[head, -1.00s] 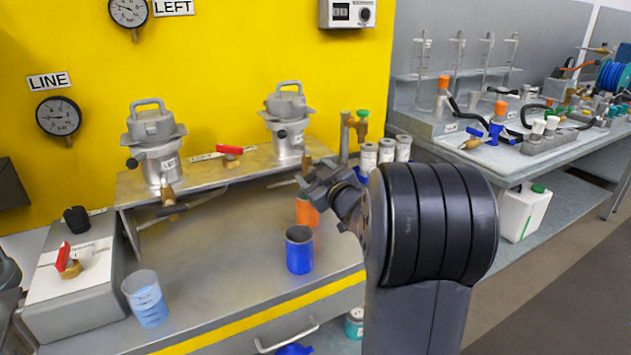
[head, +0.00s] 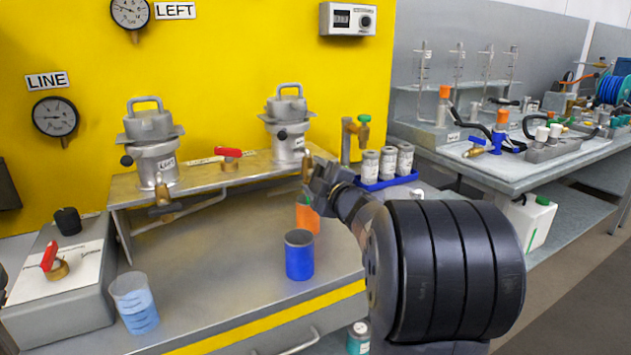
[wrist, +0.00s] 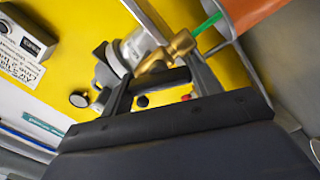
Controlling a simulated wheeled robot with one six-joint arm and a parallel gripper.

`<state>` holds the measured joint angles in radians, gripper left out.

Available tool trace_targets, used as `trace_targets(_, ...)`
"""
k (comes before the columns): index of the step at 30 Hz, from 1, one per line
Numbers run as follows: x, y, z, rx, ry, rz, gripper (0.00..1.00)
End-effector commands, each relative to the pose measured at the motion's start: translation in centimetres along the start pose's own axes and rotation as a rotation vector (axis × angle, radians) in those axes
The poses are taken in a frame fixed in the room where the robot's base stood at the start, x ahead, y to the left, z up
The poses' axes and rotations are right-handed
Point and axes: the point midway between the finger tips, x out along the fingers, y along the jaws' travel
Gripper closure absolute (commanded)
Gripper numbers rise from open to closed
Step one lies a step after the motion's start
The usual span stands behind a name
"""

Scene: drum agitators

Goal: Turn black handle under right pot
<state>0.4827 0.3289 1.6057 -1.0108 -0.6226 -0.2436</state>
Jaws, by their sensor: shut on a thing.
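The right pot (head: 288,120) is a grey metal vessel with a top handle, standing on the raised shelf against the yellow panel. My gripper (head: 312,172) is just below and right of it. In the wrist view the gripper (wrist: 162,84) has its two dark fingers around a short black bar, the black handle (wrist: 160,79), beside a brass valve (wrist: 168,52). It appears shut on the handle. The right pot also shows tilted behind the valve in the wrist view (wrist: 134,48). In the head view my gripper hides the handle.
An orange beaker (head: 307,215) stands close under my gripper, with a blue cup (head: 299,256) in front. The left pot (head: 150,145) and a red-handled valve (head: 229,154) share the shelf. A blue tray (head: 388,182) with white-labelled bottles is right of my gripper.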

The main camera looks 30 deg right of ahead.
Motion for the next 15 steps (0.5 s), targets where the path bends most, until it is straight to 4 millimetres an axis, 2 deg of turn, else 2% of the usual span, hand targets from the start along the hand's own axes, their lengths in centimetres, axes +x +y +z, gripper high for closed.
trace_targets(15,0.00,-0.06,0.02,-0.033,-0.001,-0.001,0.65)
